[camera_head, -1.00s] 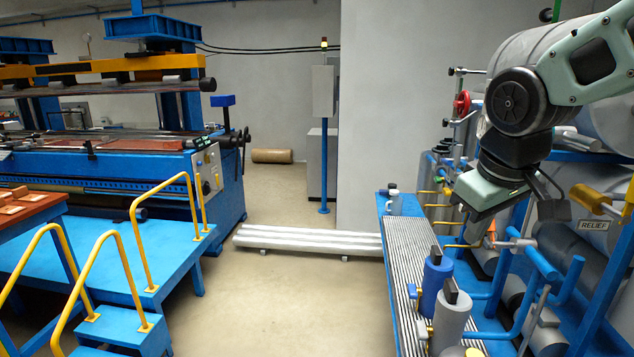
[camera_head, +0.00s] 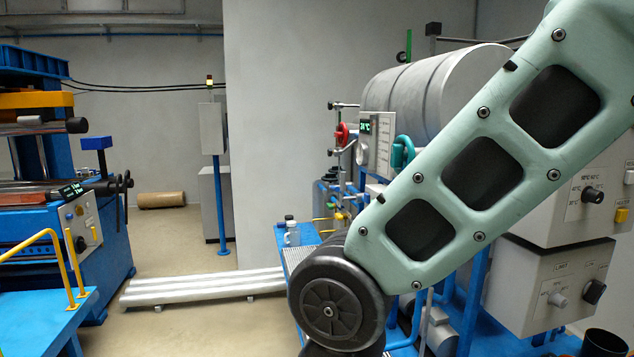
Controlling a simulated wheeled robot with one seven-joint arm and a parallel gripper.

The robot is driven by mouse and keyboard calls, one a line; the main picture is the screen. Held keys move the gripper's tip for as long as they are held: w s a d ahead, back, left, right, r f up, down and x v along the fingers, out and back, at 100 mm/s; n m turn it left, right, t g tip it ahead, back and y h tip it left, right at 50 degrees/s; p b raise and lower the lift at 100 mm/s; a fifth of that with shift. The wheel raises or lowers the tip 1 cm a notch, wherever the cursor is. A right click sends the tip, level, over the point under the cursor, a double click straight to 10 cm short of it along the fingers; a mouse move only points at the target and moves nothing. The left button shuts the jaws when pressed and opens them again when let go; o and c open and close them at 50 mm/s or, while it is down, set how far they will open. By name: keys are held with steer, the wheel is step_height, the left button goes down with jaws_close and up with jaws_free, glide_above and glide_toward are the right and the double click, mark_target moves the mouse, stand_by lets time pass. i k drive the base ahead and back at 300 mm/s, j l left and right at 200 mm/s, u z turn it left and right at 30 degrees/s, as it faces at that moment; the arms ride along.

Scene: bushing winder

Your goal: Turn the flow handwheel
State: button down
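A red handwheel (camera_head: 342,134) stands on the pipework left of the big grey cylinder. A teal handwheel (camera_head: 403,153) is farther right, just past the panel with a lit green display, close to the upper edge of my arm in the picture. No readable label shows which one is the flow handwheel. My arm (camera_head: 505,160) crosses the right half of the view from the upper right to a black joint at the lower middle. My gripper is out of view, below the frame or behind the arm.
A large grey cylinder (camera_head: 440,85) lies behind the arm. White control boxes (camera_head: 540,290) with knobs stand at the right. Silvery rolls (camera_head: 205,287) lie on the floor at the left. A blue machine (camera_head: 60,235) stands at far left. Floor between is clear.

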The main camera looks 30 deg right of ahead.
mark_target(328, 177)
steer(key=i+j, duration=0.15)
steer(key=j, duration=0.25)
steer(key=i+j+u, duration=0.15)
steer(key=j, duration=0.25)
steer(key=i+j, duration=0.15)
steer(key=j, duration=0.25)
steer(key=i+j, duration=0.45)
steer(key=i, duration=0.15)
steer(key=i+j, duration=0.4)
steer(key=i, duration=0.2)
steer(key=i+j+z, duration=0.1)
steer(key=i+z, duration=0.35)
steer(key=i, duration=1.5)
steer(key=i+z, duration=0.25)
steer(key=i, duration=0.25)
steer(key=i+j+z, duration=0.2)
steer(key=i, duration=0.3)
steer(key=i+j+z, duration=0.1)
steer(key=i+z, duration=0.15)
steer(key=i, duration=0.25)
